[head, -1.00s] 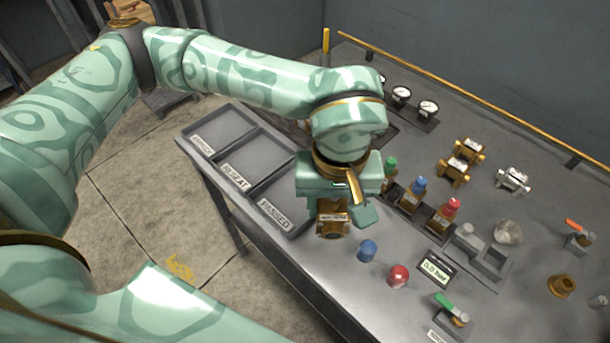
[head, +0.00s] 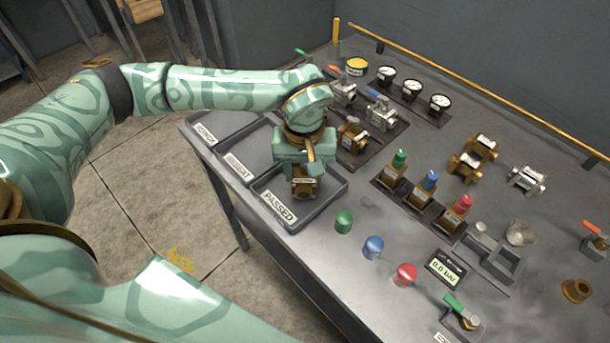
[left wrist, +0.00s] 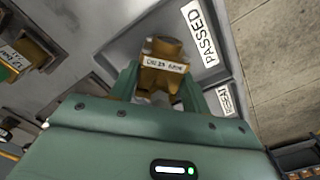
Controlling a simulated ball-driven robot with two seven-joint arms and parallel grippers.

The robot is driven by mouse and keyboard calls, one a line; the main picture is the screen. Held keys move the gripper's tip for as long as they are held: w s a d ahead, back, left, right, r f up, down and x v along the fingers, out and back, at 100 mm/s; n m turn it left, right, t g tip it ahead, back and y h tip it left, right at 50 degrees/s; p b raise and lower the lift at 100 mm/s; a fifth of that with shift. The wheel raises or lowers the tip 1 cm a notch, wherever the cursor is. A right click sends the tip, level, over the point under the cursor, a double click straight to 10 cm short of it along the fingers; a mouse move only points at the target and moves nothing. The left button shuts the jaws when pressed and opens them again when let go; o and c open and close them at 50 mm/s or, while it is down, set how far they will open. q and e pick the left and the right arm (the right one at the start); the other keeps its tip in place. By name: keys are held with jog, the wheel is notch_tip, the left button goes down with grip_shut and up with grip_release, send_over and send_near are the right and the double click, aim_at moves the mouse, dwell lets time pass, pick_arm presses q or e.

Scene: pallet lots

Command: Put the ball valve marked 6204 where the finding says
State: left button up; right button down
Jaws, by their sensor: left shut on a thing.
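My left gripper (head: 304,178) is shut on a brass valve (head: 305,188) with a white label, which also shows between the fingers in the left wrist view (left wrist: 163,58). Its label is too small to read surely. The valve is over the tray marked PASSED (head: 322,212), inside its outline; I cannot tell whether it touches the floor. The PASSED sign also shows in the left wrist view (left wrist: 201,33). The middle tray, apparently marked RESEAT (head: 238,170), and a third tray (head: 206,128) with an unreadable sign look empty. A display (head: 443,268) reads 0.0 bar. My right gripper is out of view.
Green (head: 344,222), blue (head: 374,247) and red (head: 405,274) caps stand along the front edge. Capped brass fittings (head: 428,188) stand in a rack to the right. Other valves (head: 352,135) stand behind the gripper, with gauges (head: 411,87) farther back.

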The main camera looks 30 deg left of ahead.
pick_arm(q)
jog(key=shift+f, duration=0.9)
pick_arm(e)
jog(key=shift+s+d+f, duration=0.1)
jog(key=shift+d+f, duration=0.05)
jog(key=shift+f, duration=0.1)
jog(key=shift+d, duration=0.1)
pick_arm(q)
jog(key=o, duration=1.5)
jog(key=shift+f, duration=0.1)
jog(key=shift+c, duration=0.2)
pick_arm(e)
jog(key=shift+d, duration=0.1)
pick_arm(q)
notch_tip(320, 180, up, 12)
jog(key=p, duration=0.2)
jog(key=shift+p, duration=0.35)
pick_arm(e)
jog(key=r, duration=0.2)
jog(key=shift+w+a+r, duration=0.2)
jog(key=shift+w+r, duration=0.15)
pick_arm(q)
jog(key=shift+d, duration=0.1)
